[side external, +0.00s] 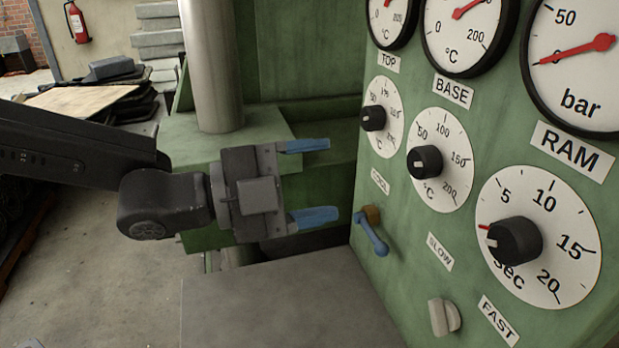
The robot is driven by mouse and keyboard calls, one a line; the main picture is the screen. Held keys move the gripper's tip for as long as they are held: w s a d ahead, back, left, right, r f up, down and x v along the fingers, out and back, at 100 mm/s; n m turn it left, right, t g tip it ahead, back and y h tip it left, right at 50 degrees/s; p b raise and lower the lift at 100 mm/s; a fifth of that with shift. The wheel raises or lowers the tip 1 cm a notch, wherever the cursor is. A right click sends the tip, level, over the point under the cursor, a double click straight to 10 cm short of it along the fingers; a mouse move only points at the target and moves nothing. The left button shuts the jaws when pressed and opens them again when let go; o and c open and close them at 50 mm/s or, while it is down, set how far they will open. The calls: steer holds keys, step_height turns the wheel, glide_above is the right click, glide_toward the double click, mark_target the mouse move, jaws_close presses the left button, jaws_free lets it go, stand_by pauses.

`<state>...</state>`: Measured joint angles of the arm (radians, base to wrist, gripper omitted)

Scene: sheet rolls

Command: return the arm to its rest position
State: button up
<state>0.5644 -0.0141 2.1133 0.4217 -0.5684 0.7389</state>
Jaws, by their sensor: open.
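My gripper (313,180) is in the middle of the side external view, at the end of my dark arm that comes in from the left. Its two blue fingers point right, towards the green control panel (395,185). The fingers are wide apart with nothing between them. They appear clear of the panel. The lower finger is to the left of a blue lever (372,234) on the panel; I cannot tell the exact gap in depth.
The panel carries gauges and black knobs, among them the seconds knob (515,242), and a pale switch (444,317). A metal column (211,65) stands behind my gripper. A grey flat surface (285,305) lies below. A fire extinguisher (76,22) hangs at the back.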

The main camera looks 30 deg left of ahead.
steer(key=shift+s+a, duration=0.15)
stand_by(0.3)
steer(key=s+a+f+n+y, duration=0.1)
steer(key=a+f+n+y, duration=0.1)
steer(key=a+n+y, duration=0.55)
steer(key=s+a+f+n+y, duration=0.15)
steer(key=a+n, duration=0.25)
steer(key=a, duration=0.6)
steer(key=s+a+f+n+g+y, duration=0.2)
steer(key=s+a+f+n+g, duration=0.1)
steer(key=s+a+n, duration=0.1)
steer(key=s+a+f+n+g+y, duration=0.1)
steer(key=s+a+f+n+g, duration=0.2)
steer(key=s, duration=0.5)
steer(key=a+n+g, duration=0.1)
steer(key=a+n, duration=0.1)
steer(key=n, duration=0.1)
steer(key=shift+s+a+y, duration=0.2)
steer(key=shift+a+y, duration=0.05)
steer(key=shift+y, duration=0.15)
